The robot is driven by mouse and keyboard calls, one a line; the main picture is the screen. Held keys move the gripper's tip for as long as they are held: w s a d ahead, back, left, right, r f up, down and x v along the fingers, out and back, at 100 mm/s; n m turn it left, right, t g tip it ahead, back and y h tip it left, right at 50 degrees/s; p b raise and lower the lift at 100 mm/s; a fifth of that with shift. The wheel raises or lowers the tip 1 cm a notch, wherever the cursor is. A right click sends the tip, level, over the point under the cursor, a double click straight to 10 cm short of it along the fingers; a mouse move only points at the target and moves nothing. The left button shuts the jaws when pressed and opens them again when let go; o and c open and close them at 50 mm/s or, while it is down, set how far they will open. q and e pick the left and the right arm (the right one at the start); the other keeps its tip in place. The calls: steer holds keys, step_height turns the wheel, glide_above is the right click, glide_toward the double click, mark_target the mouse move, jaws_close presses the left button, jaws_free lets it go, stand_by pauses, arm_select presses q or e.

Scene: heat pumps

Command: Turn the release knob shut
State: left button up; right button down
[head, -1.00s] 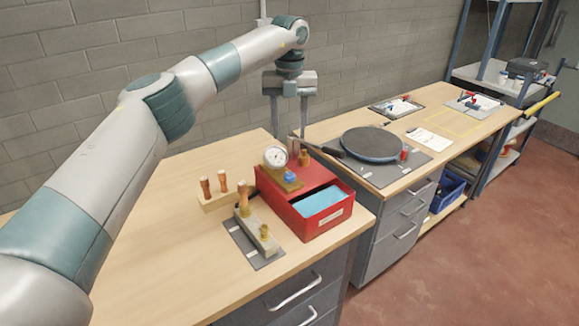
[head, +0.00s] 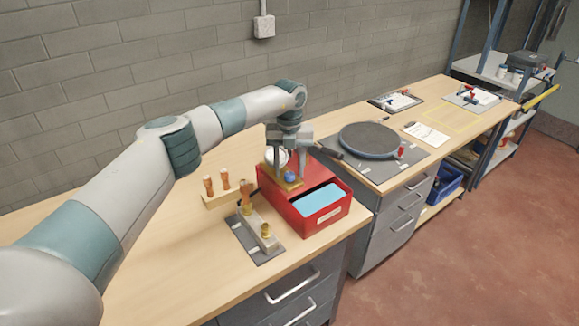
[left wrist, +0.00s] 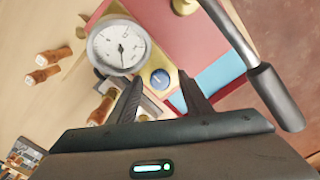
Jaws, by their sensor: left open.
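The blue release knob (head: 291,177) sits on a brass-coloured block on top of the red box (head: 318,213), beside a round white dial gauge (head: 276,156). My left gripper (head: 290,169) is open and points down over the block, its fingers around the knob's place. In the left wrist view the blue knob (left wrist: 159,79) shows between the two open fingertips (left wrist: 160,76), with the gauge (left wrist: 118,48) up and left of it. I cannot tell whether the fingers touch the knob. My right gripper is not in view.
A lever with a dark handle (left wrist: 276,97) lies close beside the right finger. Wooden-handled tools stand in a block (head: 215,197) left of the red box. A grey plate with a brass fitting (head: 265,231) lies in front. A round dark disc (head: 369,140) stands to the right.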

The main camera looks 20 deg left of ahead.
arm_select(q)
steer(key=shift+c, duration=0.7)
steer(key=c, duration=0.9)
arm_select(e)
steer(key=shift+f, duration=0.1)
